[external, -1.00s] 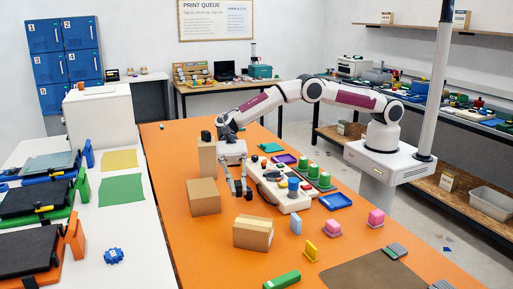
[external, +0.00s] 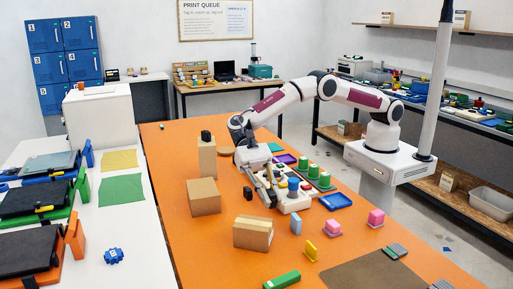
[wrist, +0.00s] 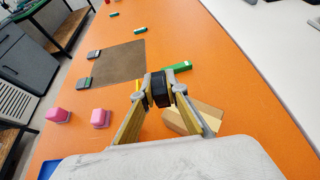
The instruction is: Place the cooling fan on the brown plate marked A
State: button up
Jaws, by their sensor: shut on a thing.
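In the wrist view my gripper (wrist: 160,82) is shut on a black, thick block-like thing (wrist: 160,93), which I take for the cooling fan. In the external view my gripper (external: 268,192) points down at the near-left side of the pale machine with coloured knobs. The held thing is hard to make out there. A flat brown plate (external: 350,275) lies at the table's near right, well away from my gripper. It also shows in the wrist view (wrist: 118,65). No letter A can be read on it.
A cardboard box (external: 203,197) and a taped carton (external: 253,233) stand close to my gripper; a tall box (external: 207,157) stands behind.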

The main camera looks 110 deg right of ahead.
jog(key=s+a+r+n+g, duration=0.1)
jog(key=s+a, duration=0.3)
jog(key=a, duration=0.3)
jog(key=s+a+r, duration=0.1)
jog(key=s+a, duration=0.2)
jog(key=a, duration=0.3)
send_over(380, 276)
jog(key=shift+f, duration=2.3)
jog(key=shift+m+t, duration=0.4)
jog(key=shift+f, duration=3.1)
jog(key=shift+f, duration=1.9)
